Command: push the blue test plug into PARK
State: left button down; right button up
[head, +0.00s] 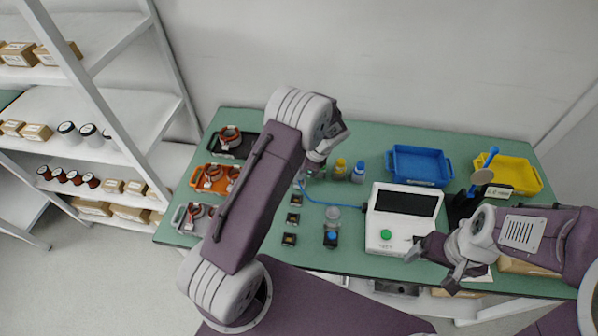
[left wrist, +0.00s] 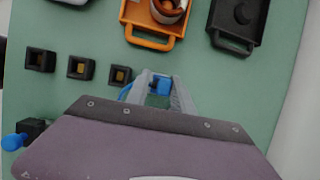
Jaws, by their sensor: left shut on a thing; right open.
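My left gripper (head: 306,177) is low over the table behind the row of small black sockets. In the left wrist view its fingers (left wrist: 160,92) are shut on the blue test plug (left wrist: 161,84). A blue cable (head: 325,203) runs from the plug's area to the white tester (head: 393,222). Three black sockets with yellowish centres stand beside it in a row: near (left wrist: 40,60), middle (left wrist: 80,68) and far (left wrist: 119,75). I cannot read which place is PARK, and the spot under the plug is hidden. My right gripper (head: 430,271) is open and empty before the tester.
A black block with a blue knob (head: 331,238) stands right of the sockets. Black (head: 244,147), orange (head: 196,184) and grey (head: 179,218) trays with stators lie left.

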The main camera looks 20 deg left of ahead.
pick_arm(q)
jog(key=shift+d+f+b, duration=0.1)
jog(key=shift+f+b, duration=0.35)
jog(key=shift+f, duration=0.6)
dwell(0.7)
jog(key=c, duration=1)
grip_release()
jog(key=shift+c, duration=0.2)
jog(key=v, duration=0.9)
jog(key=shift+b, duration=0.3)
jog(key=shift+s, duration=0.1)
